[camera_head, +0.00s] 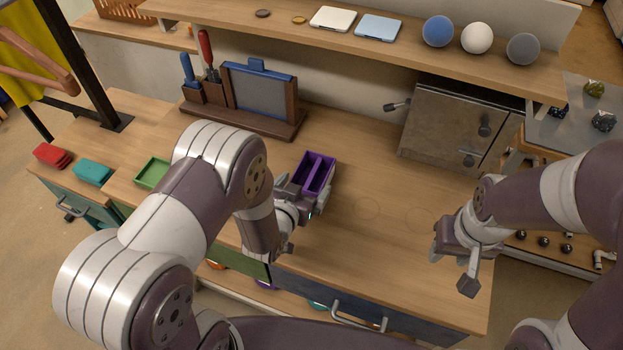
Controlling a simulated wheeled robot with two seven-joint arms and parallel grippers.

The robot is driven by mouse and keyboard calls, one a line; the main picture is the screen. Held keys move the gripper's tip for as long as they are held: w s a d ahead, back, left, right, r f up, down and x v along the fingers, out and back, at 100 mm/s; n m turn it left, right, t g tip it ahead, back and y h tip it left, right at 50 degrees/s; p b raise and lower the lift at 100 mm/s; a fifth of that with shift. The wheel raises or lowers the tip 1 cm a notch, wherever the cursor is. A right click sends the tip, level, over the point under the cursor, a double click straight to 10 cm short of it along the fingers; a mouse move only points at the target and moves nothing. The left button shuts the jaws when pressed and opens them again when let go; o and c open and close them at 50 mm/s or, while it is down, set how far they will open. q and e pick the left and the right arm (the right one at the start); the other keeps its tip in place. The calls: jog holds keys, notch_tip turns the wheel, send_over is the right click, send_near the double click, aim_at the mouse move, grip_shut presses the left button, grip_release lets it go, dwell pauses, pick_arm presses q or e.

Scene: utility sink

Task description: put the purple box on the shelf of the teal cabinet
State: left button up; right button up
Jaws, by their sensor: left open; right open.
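The purple box (320,170), open-topped with a divider, sits on the wooden counter near its middle. My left gripper (306,196) is open at the near side of the box; my own wrist hides part of it, and I cannot tell whether the fingers touch the box. My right gripper (455,268) is open and empty, above the right part of the counter and apart from the box. A teal front (92,208) with a handle shows under the counter at the left. I cannot tell whether it belongs to the teal cabinet, and no shelf of it is visible.
A green tray (152,172), teal block (92,172) and red block (52,156) lie at the left. A wooden tool holder (240,120) stands behind the box. A grey metal cabinet (447,125) stands at the back right. The counter right of the box is clear.

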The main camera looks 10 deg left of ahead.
aim_at(312, 175)
pick_arm(q)
jog(key=x, duration=0.4)
jog(key=shift+w+a+f, duration=0.1)
jog(key=shift+w+f, duration=0.05)
jog(key=c, duration=0.9)
